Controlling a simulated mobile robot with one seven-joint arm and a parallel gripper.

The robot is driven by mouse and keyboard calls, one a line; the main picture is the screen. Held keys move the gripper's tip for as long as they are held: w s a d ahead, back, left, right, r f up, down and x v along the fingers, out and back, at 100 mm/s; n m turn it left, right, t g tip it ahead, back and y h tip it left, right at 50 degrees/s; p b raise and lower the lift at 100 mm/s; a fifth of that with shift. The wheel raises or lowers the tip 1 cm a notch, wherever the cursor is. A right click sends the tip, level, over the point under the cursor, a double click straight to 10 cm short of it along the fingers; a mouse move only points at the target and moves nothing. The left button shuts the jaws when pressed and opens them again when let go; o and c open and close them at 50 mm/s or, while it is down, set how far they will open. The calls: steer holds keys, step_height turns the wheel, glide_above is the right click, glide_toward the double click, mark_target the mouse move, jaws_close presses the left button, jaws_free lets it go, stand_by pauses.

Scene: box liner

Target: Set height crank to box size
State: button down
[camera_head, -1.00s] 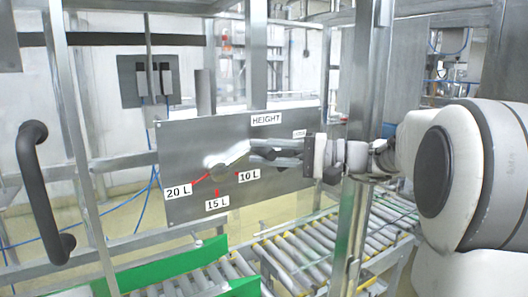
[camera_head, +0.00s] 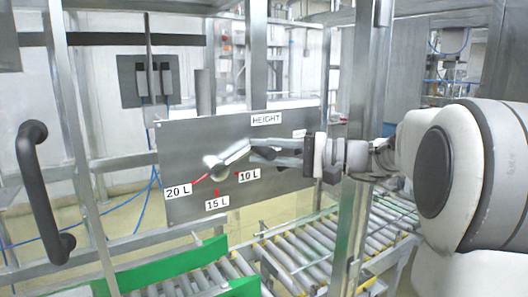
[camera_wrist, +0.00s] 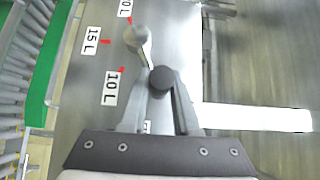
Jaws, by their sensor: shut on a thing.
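The height crank (camera_head: 228,160) is a metal lever on a grey panel (camera_head: 190,145) labelled HEIGHT (camera_head: 266,119). Its hub sits at the lower left and its arm slants up to the right. Red marks on the panel point to the labels 20 L (camera_head: 178,191), 15 L (camera_head: 217,204) and 10 L (camera_head: 249,175). My gripper (camera_head: 256,150) reaches in from the right and is shut on the crank's free end. In the wrist view, the fingers (camera_wrist: 160,84) close around the dark round knob (camera_wrist: 160,79) of the crank (camera_wrist: 139,43).
A metal post (camera_head: 352,180) stands in front of my forearm. A roller conveyor (camera_head: 305,250) with green side guides (camera_head: 165,265) runs below the panel. A black handle (camera_head: 42,190) is on the left frame. Blue cables hang behind the panel's left side.

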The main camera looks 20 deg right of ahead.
steer(key=shift+r, duration=0.1)
steer(key=a+r+n+h+b, duration=0.1)
steer(key=a+n+h, duration=0.1)
steer(key=s+a+r+n+h+b, duration=0.1)
steer(key=a+r+n+h, duration=0.1)
steer(key=a+h, duration=0.1)
steer(key=s+a+r+n+g+h+b, duration=0.1)
steer(key=a+r+n+h, duration=0.1)
steer(key=h, duration=0.1)
steer(key=shift+a+r, duration=0.1)
steer(key=shift+a, duration=0.25)
stand_by(0.3)
steer(key=shift+s+a, duration=0.1)
steer(key=shift+a, duration=0.1)
stand_by(0.4)
steer(key=c, duration=0.7)
jaws_free()
steer(key=shift+o, duration=0.2)
